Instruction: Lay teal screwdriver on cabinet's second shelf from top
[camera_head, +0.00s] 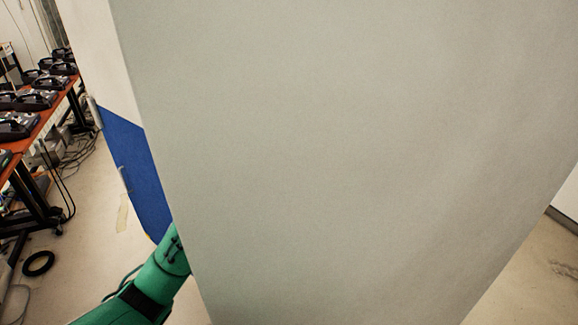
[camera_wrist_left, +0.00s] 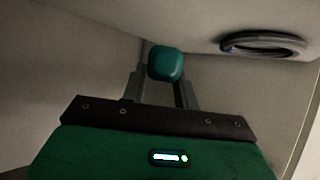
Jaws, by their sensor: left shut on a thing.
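The teal screwdriver (camera_wrist_left: 165,63) shows in the left wrist view as a rounded teal end between the fingers of my left gripper (camera_wrist_left: 159,90). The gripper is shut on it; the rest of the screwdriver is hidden. Pale cabinet walls (camera_wrist_left: 85,65) surround the gripper, so it appears to be inside a compartment. Which shelf this is cannot be told. In the head view a large grey-green cabinet panel (camera_head: 340,150) fills the middle. My green left arm passes behind its left edge, and the gripper is hidden there. My right gripper is not in view.
A dark grey ring (camera_wrist_left: 262,44) lies against a pale surface at upper right in the left wrist view. Cables and a black ring (camera_head: 38,263) lie on the floor.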

